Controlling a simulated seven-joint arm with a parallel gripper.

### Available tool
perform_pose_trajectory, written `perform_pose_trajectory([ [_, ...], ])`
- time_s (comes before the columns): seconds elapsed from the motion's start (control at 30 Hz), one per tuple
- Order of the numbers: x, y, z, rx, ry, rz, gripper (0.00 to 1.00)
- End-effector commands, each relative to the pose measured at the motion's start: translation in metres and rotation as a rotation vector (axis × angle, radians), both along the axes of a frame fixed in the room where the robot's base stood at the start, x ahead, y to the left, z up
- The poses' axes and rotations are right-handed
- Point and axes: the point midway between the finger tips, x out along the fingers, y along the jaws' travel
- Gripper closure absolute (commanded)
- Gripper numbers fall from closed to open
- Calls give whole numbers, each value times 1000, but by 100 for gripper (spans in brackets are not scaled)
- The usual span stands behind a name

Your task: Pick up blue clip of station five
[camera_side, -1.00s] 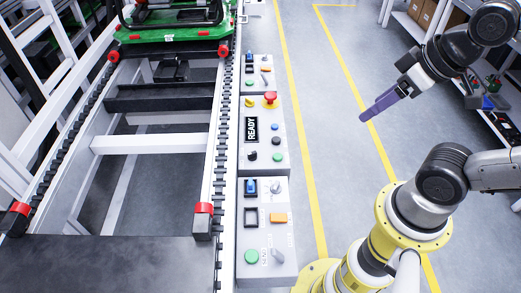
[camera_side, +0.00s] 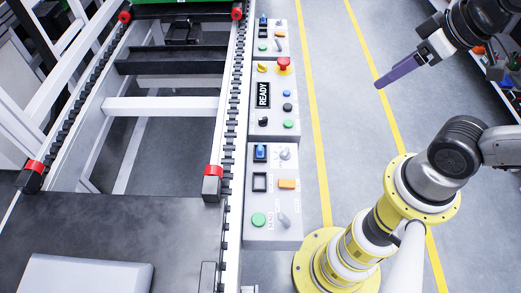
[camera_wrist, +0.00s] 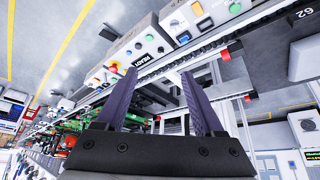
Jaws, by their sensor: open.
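My gripper (camera_side: 379,84) shows in the side view at upper right, its purple fingers pointing down-left over the floor, apart from the control panels. In the wrist view my gripper (camera_wrist: 160,76) has its two purple fingers spread wide with nothing between them. I cannot make out a blue clip for certain in either view. No label reading station five is legible. A blue switch (camera_side: 260,152) sits on the nearest control panel, but I cannot tell that it is a clip.
Grey control panels (camera_side: 273,232) with buttons and a red emergency knob (camera_side: 284,64) line the conveyor rail (camera_side: 228,165). A dark plate (camera_side: 120,225) spans the conveyor at the front, with a light grey box (camera_side: 86,275) on it. The floor between panels and arm is clear.

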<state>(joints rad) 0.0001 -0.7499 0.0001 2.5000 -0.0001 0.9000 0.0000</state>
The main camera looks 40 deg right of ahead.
Motion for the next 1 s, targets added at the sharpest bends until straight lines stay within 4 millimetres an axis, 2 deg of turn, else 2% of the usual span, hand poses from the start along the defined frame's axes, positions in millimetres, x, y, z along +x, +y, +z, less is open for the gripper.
perform_pose_trajectory([
  [0.3, 0, 0, 0, 0, 0, 0, 30],
  [0.37, 0, 0, 0, 0, 0, 0, 25],
  [0.7, 2, 0, 1, -19, -10, 36, 25],
  [0.77, 11, 0, 14, -43, -51, 77, 25],
  [0.83, 28, 0, 27, -73, -77, 126, 25],
  [1.0, 82, 7, 39, -129, -57, 256, 25],
])
